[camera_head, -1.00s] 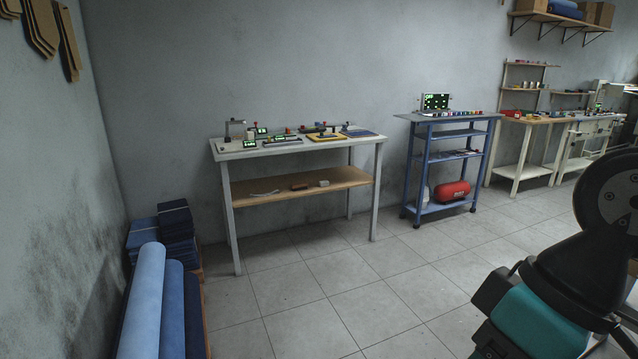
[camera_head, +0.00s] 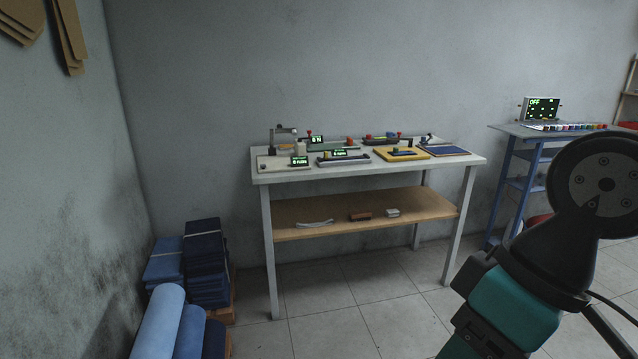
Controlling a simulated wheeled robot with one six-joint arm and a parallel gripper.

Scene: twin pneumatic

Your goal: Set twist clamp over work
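A white workbench (camera_head: 262,178) stands against the wall, with several small fixtures on its top. At its left end is a pale base plate (camera_head: 272,165) with a grey upright bracket (camera_head: 283,132). A grey bar fixture (camera_head: 345,161) lies right of it, then a yellow plate with a dark part on it (camera_head: 385,154). A rail with red knobs (camera_head: 380,139) lies behind. I cannot tell at this distance which piece is the twist clamp or the work. My arm shows at the lower right, well short of the bench; its gripper fingers are not visible.
The bench's wooden lower shelf (camera_head: 340,210) holds a few small items. A blue cart (camera_head: 509,170) stands to the right. Fabric rolls (camera_head: 160,322) and folded blue stacks (camera_head: 205,262) line the left wall. The tiled floor before the bench is clear.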

